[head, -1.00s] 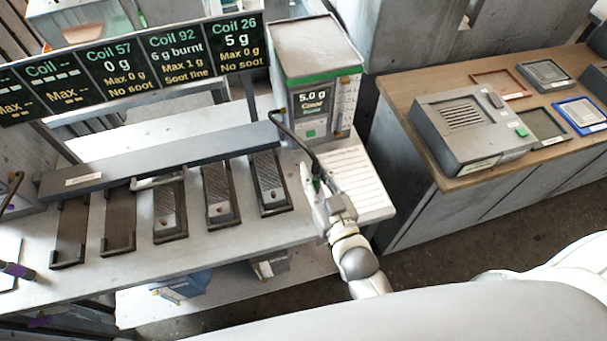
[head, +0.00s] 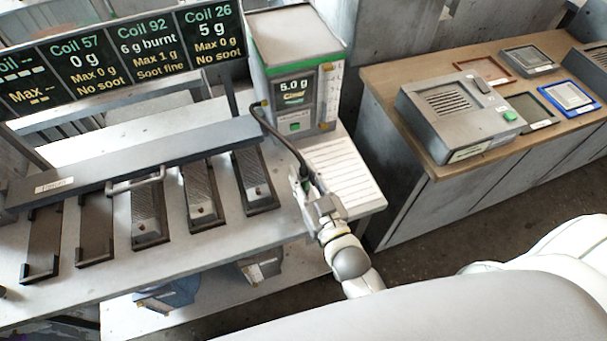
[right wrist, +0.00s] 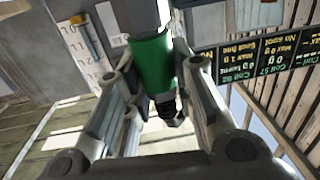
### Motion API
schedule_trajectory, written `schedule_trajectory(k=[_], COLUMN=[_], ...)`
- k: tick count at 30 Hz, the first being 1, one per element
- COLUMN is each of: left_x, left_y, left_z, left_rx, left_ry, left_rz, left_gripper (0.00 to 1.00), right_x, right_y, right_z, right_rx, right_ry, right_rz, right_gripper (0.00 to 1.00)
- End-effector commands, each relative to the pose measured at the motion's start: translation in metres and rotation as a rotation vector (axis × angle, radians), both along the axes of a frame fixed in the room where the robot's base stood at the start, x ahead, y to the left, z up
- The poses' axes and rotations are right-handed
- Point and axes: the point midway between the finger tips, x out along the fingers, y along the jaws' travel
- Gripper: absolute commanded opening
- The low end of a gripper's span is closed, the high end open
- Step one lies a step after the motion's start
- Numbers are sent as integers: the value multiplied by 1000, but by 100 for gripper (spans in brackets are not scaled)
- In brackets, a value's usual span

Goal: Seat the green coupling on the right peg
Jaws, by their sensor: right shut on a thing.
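A black hose (head: 281,139) arches from the box's front left to the coupling. In the head view the coupling is mostly hidden by the gripper. I cannot make out the right peg clearly in either view. My left gripper is not in view.
A ribbed white plate (head: 343,172) lies right of the gripper. Several dark coil trays (head: 204,197) stand in a row at the left, below a long grey bar (head: 130,165). A sign board (head: 125,60) hangs behind. A wooden-topped counter (head: 420,140) stands across a gap at the right.

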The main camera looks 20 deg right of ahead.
Motion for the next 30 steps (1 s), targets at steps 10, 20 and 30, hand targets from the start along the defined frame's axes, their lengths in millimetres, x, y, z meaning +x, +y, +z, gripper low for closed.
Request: schedule_trajectory(k=[10,20,30], left_x=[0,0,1], left_y=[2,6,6], left_z=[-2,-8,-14], left_rx=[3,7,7], left_ry=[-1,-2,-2], left_rz=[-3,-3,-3], left_gripper=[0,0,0], right_x=[0,0,0], right_y=[0,0,0], right_z=[-2,-10,-19], right_rx=[0,0,0], right_ry=[-2,-2,-2], right_rz=[0,0,0], right_gripper=[0,0,0])
